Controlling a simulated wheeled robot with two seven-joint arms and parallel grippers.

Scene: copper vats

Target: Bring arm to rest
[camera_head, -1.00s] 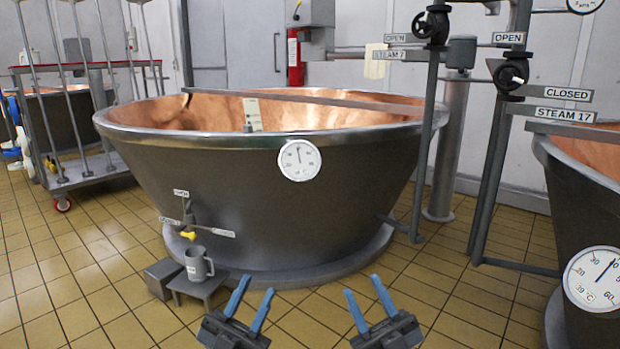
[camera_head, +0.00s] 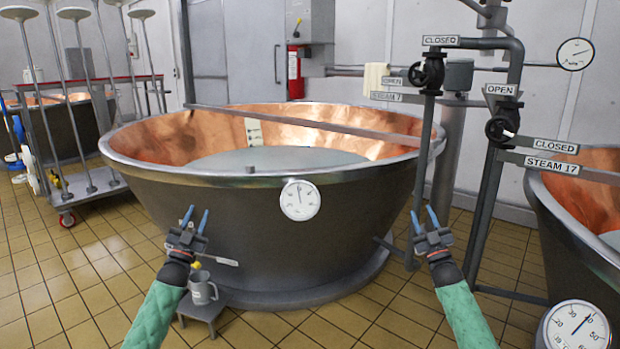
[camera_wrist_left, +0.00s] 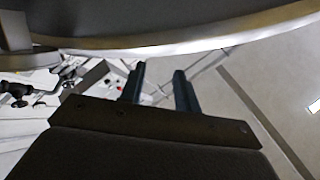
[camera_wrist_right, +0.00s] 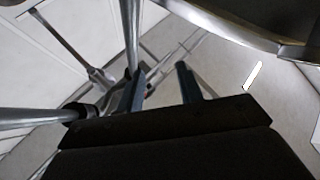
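My left gripper (camera_head: 196,212) is raised in front of the left part of the middle copper vat (camera_head: 300,215). Its two blue fingers stand apart with nothing between them, as the left wrist view (camera_wrist_left: 159,75) also shows. My right gripper (camera_head: 423,212) is in front of the vat's right side, near the steam pipes. Its fingers are also apart and empty in the right wrist view (camera_wrist_right: 161,75). Both arms have green sleeves and reach forward at about equal height, fingers pointing up in the head view. The left gripper hides part of the vat's tap.
A grey mug (camera_head: 202,290) stands on a small stool (camera_head: 205,309) below the tap. A second vat (camera_head: 575,240) is at the right edge. Valve pipes (camera_head: 487,205) stand between the vats. A wheeled rack (camera_head: 90,187) is at left. The tiled floor in front is open.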

